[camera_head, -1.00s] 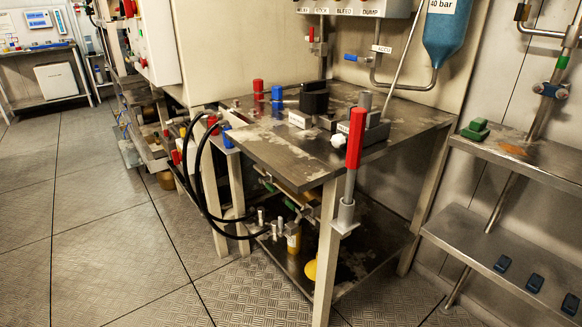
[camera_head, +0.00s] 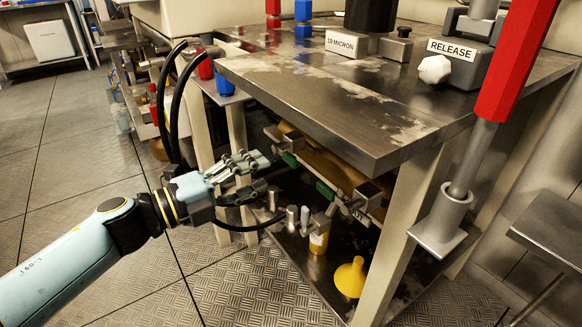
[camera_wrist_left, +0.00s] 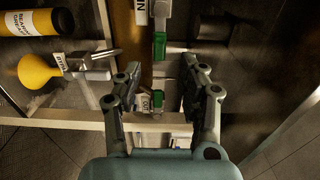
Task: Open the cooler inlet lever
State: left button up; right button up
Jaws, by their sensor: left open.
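Two green lever handles sit on pipework under the steel bench. In the head view, one green lever (camera_head: 290,158) is farther left and the other green lever (camera_head: 325,189) is nearer. In the left wrist view, one green lever (camera_wrist_left: 160,46) is ahead of the fingertips and another green lever (camera_wrist_left: 158,98) is between the fingers.
The bench top (camera_head: 380,110) overhangs the pipework, with a pale leg (camera_head: 400,225) to its right. Black hoses (camera_head: 176,110) hang behind my gripper. A yellow funnel (camera_head: 350,277) and yellow bottle (camera_head: 318,240) stand on the lower shelf. A red-handled lever (camera_head: 515,60) rises at right.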

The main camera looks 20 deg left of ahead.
aim_at(288, 162)
pick_arm(q)
jog(key=b+x, duration=0.1)
jog(key=x, duration=0.5)
jog(key=shift+w+d+f, duration=0.1)
jog(key=shift+w+d, duration=0.05)
jog(key=shift+w, duration=0.1)
jog(key=shift+w+d, duration=0.45)
jog(key=shift+w, duration=0.1)
pick_arm(e)
jog(key=shift+w+a+r, duration=0.15)
jog(key=shift+w+r, duration=0.15)
jog(key=shift+r, duration=0.25)
jog(key=shift+w+a+r, duration=0.1)
jog(key=shift+w+r, duration=0.2)
jog(key=shift+r, duration=0.3)
jog(key=shift+w+a+r, duration=0.15)
jog(key=shift+w+r, duration=0.15)
jog(key=shift+r, duration=0.25)
pick_arm(q)
grip_shut()
